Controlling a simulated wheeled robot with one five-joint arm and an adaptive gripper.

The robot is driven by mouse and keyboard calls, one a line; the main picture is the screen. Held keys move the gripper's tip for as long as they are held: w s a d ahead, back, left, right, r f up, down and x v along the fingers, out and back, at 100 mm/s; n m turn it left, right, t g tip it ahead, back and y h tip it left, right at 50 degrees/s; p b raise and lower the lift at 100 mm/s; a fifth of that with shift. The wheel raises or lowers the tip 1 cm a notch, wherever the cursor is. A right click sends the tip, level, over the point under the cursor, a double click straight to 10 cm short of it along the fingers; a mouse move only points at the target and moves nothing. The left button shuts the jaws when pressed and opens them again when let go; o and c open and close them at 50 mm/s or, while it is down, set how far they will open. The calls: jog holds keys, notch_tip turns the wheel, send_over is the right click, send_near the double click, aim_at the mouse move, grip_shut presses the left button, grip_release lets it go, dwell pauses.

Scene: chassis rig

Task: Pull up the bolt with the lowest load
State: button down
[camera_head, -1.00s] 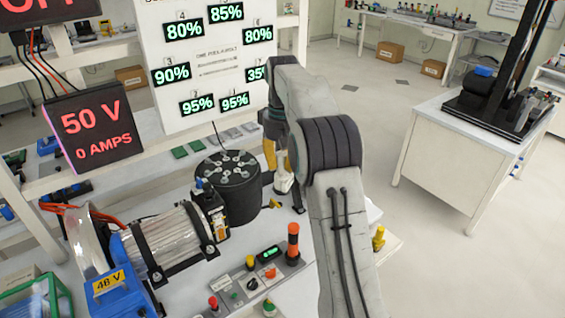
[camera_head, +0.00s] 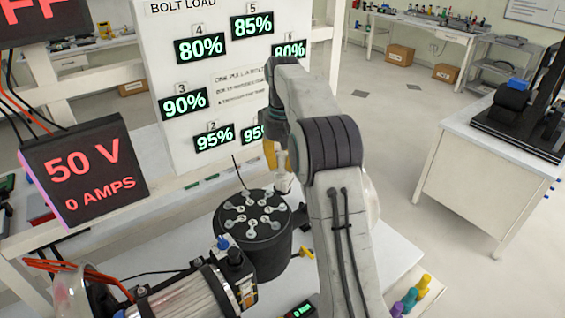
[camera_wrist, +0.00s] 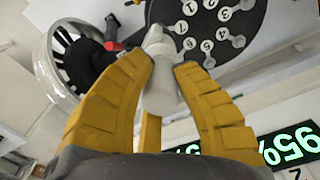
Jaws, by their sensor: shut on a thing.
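The black round drum (camera_head: 255,243) stands on the bench and bears several silver bolts with numbered discs on top; it also shows in the wrist view (camera_wrist: 222,52). My gripper (camera_wrist: 164,64) is shut on a pale grey piece (camera_wrist: 160,92) with a silver end close to the drum's edge. In the head view, the yellow fingers (camera_head: 270,155) and the pale piece (camera_head: 284,184) are beside the drum's far right side. I cannot tell whether the piece touches a bolt. The bolt load board (camera_head: 170,60) reads 80%, 85%, 80%, 90% and 95%; my arm hides its lower right.
A meter (camera_head: 85,168) reads 50 V and 0 AMPS. Coloured pegs (camera_head: 408,298) stand at the bench's right edge. A white table (camera_head: 475,150) stands at right, with open floor between.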

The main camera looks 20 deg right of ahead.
aim_at(283, 184)
jog(key=shift+r, duration=0.15)
dwell(0.3)
jog(key=shift+f+b, duration=1.85)
jog(key=shift+f, duration=0.75)
jog(key=shift+f+b, duration=0.55)
jog(key=shift+f, duration=0.3)
jog(key=shift+s+f, duration=0.2)
jog(key=shift+f, duration=0.2)
dwell(0.8)
jog(key=shift+r, duration=0.1)
notch_tip(283, 184, up, 5)
jog(key=p, duration=0.5)
jog(key=shift+w+r, duration=0.1)
jog(key=shift+w, duration=0.05)
jog(key=shift+r, duration=1)
